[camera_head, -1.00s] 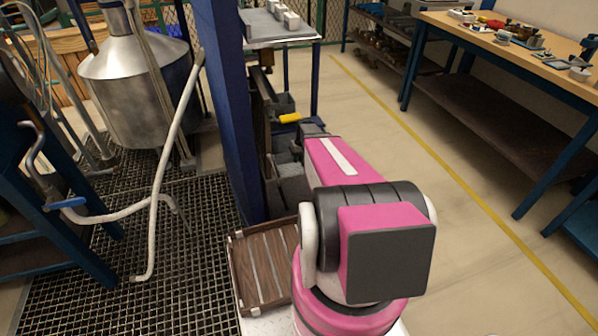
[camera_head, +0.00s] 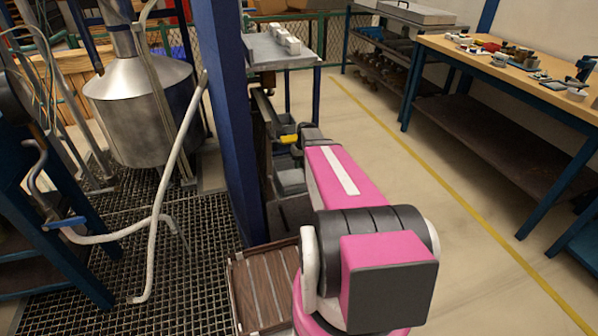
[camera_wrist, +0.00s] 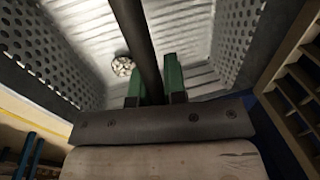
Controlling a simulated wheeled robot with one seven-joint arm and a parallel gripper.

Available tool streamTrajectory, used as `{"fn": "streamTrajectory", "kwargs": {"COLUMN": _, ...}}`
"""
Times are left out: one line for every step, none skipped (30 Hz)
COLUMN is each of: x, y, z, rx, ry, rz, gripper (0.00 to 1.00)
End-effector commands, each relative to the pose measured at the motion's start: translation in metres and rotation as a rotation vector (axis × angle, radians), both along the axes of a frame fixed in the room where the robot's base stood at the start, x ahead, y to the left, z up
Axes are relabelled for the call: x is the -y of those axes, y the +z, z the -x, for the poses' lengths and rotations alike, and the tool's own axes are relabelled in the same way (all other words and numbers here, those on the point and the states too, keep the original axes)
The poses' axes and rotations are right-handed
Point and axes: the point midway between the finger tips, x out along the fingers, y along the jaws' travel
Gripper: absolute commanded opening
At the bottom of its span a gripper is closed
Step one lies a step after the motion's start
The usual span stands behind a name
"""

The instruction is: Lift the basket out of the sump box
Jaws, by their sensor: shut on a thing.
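In the wrist view, my gripper (camera_wrist: 154,66) has two green fingers shut on a dark bar (camera_wrist: 135,25), which looks like the basket's handle. The basket (camera_wrist: 50,48) shows as grey perforated walls on the left and right, below the bar. Between them is a pale ribbed floor with a small round pale lump (camera_wrist: 122,66) on it. In the head view, my pink arm hides the gripper and most of the basket. I cannot make out the sump box's rim or how high the basket sits.
A blue post (camera_head: 228,120) stands close left of my arm. A wooden slatted tray (camera_head: 262,285) lies below it. A grey-topped table (camera_head: 270,52) stands beyond, with a yellow item (camera_head: 290,139) before it. A steel tank (camera_head: 140,110) is left; the floor at right is clear.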

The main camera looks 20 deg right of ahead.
Motion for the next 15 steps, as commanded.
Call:
{"fn": "streamTrajectory", "kwargs": {"x": 0.0, "y": 0.006, "z": 0.001, "rx": 0.0, "ry": 0.0, "rz": 0.0, "gripper": 0.0}}
{"fn": "streamTrajectory", "kwargs": {"x": 0.0, "y": 0.009, "z": 0.001, "rx": 0.0, "ry": 0.0, "rz": 0.0, "gripper": 0.0}}
{"fn": "streamTrajectory", "kwargs": {"x": 0.0, "y": 0.013, "z": 0.001, "rx": 0.0, "ry": 0.0, "rz": 0.0, "gripper": 0.0}}
{"fn": "streamTrajectory", "kwargs": {"x": 0.0, "y": 0.016, "z": 0.001, "rx": 0.001, "ry": 0.0, "rz": 0.0, "gripper": 0.0}}
{"fn": "streamTrajectory", "kwargs": {"x": 0.0, "y": 0.019, "z": 0.001, "rx": 0.001, "ry": 0.0, "rz": 0.0, "gripper": 0.0}}
{"fn": "streamTrajectory", "kwargs": {"x": 0.0, "y": 0.023, "z": 0.0, "rx": 0.001, "ry": 0.0, "rz": 0.0, "gripper": 0.0}}
{"fn": "streamTrajectory", "kwargs": {"x": 0.0, "y": 0.025, "z": 0.0, "rx": 0.001, "ry": 0.0, "rz": 0.0, "gripper": 0.0}}
{"fn": "streamTrajectory", "kwargs": {"x": 0.0, "y": 0.028, "z": 0.0, "rx": 0.001, "ry": 0.0, "rz": 0.0, "gripper": 0.0}}
{"fn": "streamTrajectory", "kwargs": {"x": 0.0, "y": 0.031, "z": 0.001, "rx": 0.0, "ry": 0.0, "rz": 0.0, "gripper": 0.0}}
{"fn": "streamTrajectory", "kwargs": {"x": 0.0, "y": 0.033, "z": 0.001, "rx": 0.0, "ry": 0.0, "rz": 0.0, "gripper": 0.0}}
{"fn": "streamTrajectory", "kwargs": {"x": 0.0, "y": 0.035, "z": 0.001, "rx": 0.0, "ry": 0.0, "rz": 0.0, "gripper": 0.0}}
{"fn": "streamTrajectory", "kwargs": {"x": 0.0, "y": 0.038, "z": 0.001, "rx": 0.0, "ry": 0.0, "rz": 0.0, "gripper": 0.0}}
{"fn": "streamTrajectory", "kwargs": {"x": 0.0, "y": 0.041, "z": 0.001, "rx": 0.0, "ry": 0.001, "rz": 0.0, "gripper": 0.0}}
{"fn": "streamTrajectory", "kwargs": {"x": 0.0, "y": 0.044, "z": 0.0, "rx": 0.001, "ry": 0.001, "rz": 0.0, "gripper": 0.0}}
{"fn": "streamTrajectory", "kwargs": {"x": 0.0, "y": 0.047, "z": 0.0, "rx": 0.001, "ry": 0.001, "rz": 0.0, "gripper": 0.0}}
